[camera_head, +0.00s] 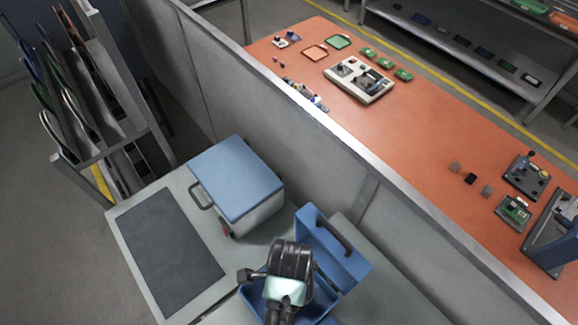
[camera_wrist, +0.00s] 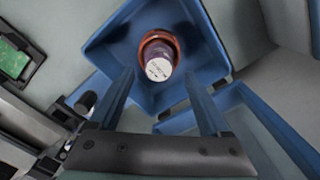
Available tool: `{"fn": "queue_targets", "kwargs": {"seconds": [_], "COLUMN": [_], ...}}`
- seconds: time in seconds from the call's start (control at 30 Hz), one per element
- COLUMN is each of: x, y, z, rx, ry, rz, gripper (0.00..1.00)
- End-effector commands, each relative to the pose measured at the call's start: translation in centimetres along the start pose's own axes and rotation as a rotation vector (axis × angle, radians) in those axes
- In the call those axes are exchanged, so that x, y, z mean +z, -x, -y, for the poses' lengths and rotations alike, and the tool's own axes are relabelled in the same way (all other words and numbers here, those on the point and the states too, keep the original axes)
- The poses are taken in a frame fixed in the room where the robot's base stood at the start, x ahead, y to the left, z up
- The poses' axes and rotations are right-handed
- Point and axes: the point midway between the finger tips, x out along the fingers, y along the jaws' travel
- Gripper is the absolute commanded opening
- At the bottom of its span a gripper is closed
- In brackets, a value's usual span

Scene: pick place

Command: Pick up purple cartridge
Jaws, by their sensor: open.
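The purple cartridge (camera_wrist: 160,60) has a pale printed end cap and an orange-red ring around it. It stands inside the open blue case (camera_wrist: 208,35), near the top centre of the wrist view. My gripper (camera_wrist: 160,76) is open, with a finger on each side below the cartridge in the picture, and nothing is held. I cannot tell how far the fingertips are from the cartridge. In the head view, my arm's end is over the blue case (camera_head: 250,297) and hides the cartridge and the fingertips.
The case's blue lid (camera_head: 338,262) stands raised to the right of my arm. A blue-lidded cooler box (camera_head: 235,178) and a dark mat (camera_head: 158,244) share the grey bench. A grey partition (camera_head: 330,148) separates it from an orange table (camera_head: 410,128) with small parts.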

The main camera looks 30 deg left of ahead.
Motion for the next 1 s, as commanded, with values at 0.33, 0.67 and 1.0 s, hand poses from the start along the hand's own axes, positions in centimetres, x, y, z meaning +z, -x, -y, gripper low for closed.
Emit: {"fn": "queue_targets", "kwargs": {"seconds": [0.33,0.67,1.0], "x": [0.0,-0.1,-0.1], "y": [-3.5,-5.2,-5.2], "z": [-0.3,-0.2,-0.2], "rx": [0.003,-0.001,-0.001], "ry": [0.001,0.0,0.0], "rz": [0.001,0.0,0.0], "gripper": [0.81,0.81,0.41]}}
